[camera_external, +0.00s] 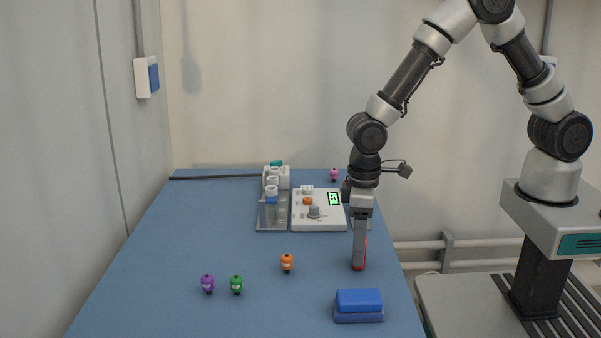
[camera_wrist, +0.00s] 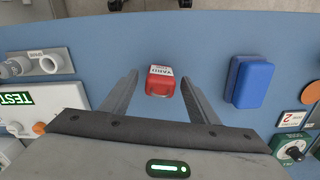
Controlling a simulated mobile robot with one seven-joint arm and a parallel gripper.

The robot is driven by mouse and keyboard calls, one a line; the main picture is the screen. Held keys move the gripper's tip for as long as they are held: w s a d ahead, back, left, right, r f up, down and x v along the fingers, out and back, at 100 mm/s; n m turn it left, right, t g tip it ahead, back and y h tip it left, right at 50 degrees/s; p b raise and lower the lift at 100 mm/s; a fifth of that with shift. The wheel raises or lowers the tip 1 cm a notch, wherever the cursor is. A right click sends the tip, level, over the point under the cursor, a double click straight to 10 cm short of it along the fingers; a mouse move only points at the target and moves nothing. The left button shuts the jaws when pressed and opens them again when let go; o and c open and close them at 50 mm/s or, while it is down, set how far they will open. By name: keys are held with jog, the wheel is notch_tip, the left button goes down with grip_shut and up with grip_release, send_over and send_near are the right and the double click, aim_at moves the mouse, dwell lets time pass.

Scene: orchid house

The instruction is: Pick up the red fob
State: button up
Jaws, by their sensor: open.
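The red fob (camera_wrist: 160,85), with a white lettered label along its far edge, lies on the blue table in the wrist view. My gripper (camera_wrist: 160,80) is open and points down, with one finger on each side of the fob and a gap at both sides. In the external view my gripper (camera_external: 360,266) is low over the right part of the table. A little red shows around its fingertips there, and the fingers hide most of the fob. I cannot tell the exact height of the fingertips.
A blue block (camera_external: 358,304) sits nearby; it also shows in the wrist view (camera_wrist: 250,82). A white panel with a knob (camera_external: 318,215) stands behind. Orange (camera_external: 287,262), green (camera_external: 237,284) and purple (camera_external: 207,283) figures stand left. The table's left middle is clear.

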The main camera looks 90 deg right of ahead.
jog(key=shift+f, duration=0.8)
jog(key=c, duration=1.1)
jog(key=shift+c, duration=0.2)
jog(key=shift+r, duration=0.15)
